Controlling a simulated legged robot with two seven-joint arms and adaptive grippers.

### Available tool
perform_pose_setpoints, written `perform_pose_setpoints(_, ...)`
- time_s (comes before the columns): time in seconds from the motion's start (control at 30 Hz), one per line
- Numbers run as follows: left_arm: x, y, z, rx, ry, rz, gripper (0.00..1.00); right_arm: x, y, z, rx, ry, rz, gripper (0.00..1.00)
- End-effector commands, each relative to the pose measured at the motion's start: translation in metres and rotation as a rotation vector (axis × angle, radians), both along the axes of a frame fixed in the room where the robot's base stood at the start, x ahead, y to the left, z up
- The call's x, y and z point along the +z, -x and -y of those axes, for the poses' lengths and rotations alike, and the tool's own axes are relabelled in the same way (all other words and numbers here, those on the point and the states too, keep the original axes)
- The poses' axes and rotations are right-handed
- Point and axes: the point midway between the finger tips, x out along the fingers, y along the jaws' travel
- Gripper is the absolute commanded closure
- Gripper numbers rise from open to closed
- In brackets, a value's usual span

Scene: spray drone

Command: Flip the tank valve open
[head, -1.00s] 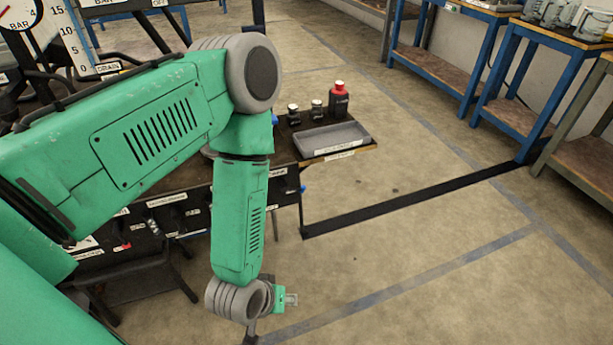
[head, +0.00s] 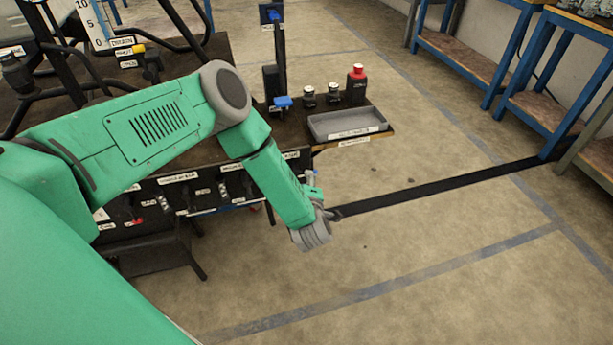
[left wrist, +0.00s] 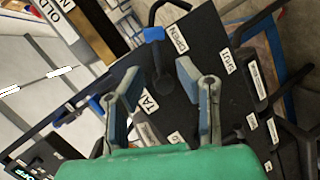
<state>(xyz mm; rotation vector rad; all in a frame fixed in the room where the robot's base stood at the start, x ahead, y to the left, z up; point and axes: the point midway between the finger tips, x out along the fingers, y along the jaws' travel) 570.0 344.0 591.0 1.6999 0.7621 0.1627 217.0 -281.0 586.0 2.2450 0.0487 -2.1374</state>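In the left wrist view, a dark valve lever with a blue end (left wrist: 153,34) stands on a black panel, just beyond my fingers. An OPEN label (left wrist: 180,38) is close beside the blue end, and a SHUT label (left wrist: 228,62) is farther right. A label starting "TA" (left wrist: 148,100) is partly hidden by my left finger. My left gripper (left wrist: 158,78) is open and empty, its fingers apart on either side of the lever's lower part without visible contact. In the head view my left gripper (head: 312,183) is small beside the bench's right front corner. My right gripper is not in view.
The dark bench (head: 345,137) carries a grey tray (head: 346,122), a red-topped bottle (head: 356,84), small dark jars and a blue-handled fitting (head: 283,102). Labelled controls line its front. Blue-framed tables (head: 535,110) stand at right. The floor between is free.

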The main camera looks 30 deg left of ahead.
Motion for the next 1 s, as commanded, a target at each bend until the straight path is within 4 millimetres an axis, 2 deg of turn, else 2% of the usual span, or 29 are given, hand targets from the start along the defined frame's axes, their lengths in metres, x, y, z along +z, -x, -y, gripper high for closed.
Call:
perform_pose_setpoints(0.1,-0.008,-0.018,-0.014,0.001,-0.002,0.002,0.7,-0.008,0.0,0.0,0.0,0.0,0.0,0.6)
perform_pose_setpoints(0.3,-0.014,-0.036,-0.026,0.0,0.0,0.001,0.7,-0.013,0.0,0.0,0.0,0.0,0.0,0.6)
perform_pose_setpoints(0.67,-0.015,-0.041,-0.029,-0.002,-0.001,-0.001,0.7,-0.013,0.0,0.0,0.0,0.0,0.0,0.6)
perform_pose_setpoints(0.7,-0.015,-0.041,-0.029,-0.002,-0.001,-0.001,0.73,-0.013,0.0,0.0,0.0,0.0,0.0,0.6)
perform_pose_setpoints(0.77,-0.015,-0.041,-0.029,-0.002,-0.001,-0.001,0.95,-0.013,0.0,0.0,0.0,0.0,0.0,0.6)
perform_pose_setpoints(0.8,-0.015,-0.041,-0.029,-0.002,-0.001,-0.001,1.0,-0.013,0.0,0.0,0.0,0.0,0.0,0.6)
perform_pose_setpoints(1.0,-0.015,-0.04,-0.029,-0.002,0.003,0.002,1.0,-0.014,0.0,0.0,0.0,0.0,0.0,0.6)
